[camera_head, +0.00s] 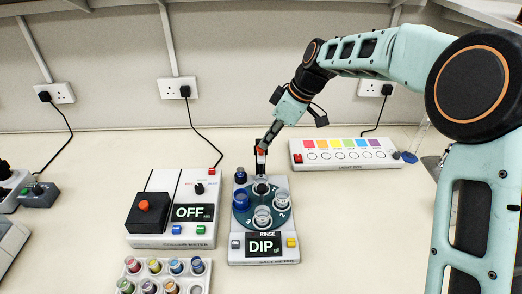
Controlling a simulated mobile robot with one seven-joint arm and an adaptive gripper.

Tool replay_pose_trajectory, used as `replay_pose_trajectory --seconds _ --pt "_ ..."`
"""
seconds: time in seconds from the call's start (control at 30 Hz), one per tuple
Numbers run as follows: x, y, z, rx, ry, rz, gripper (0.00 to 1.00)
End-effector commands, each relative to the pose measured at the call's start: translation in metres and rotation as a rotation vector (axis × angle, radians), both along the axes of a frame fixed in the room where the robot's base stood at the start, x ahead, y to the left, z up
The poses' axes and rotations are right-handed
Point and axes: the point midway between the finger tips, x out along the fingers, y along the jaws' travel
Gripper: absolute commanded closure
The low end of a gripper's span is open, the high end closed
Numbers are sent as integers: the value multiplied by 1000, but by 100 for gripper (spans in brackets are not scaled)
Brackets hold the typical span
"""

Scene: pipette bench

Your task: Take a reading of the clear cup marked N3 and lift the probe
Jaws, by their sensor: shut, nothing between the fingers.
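The dip meter (284,256) stands at bench centre, its display reading DIP with RINSE printed above. Its round dark-teal turntable carries a blue cup (241,200) at left and clear cups at front (262,217) and right (281,201). I cannot read which clear cup is marked N3. A dark upright part (261,168), seemingly the probe post, stands at the meter's back; the probe tip cannot be made out. My gripper (261,151) is shut and empty, pointing down at the top of this post; whether it touches is unclear.
A colour meter (172,242) reading OFF stands close at left. A rack of coloured vials (160,268) lies in front of it. A light box (345,153) with coloured squares is behind right. A dark blue capped item (240,175) stands at the meter's back left.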

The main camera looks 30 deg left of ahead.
Motion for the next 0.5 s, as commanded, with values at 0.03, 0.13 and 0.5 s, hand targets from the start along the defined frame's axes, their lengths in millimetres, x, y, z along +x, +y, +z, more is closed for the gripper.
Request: replay_pose_trajectory --seconds 0.03,0.13,0.5 --pt "0 0 0 0 0 0 100" --pt "0 0 0 0 0 0 100" --pt "0 0 -25 0 2 1 100"
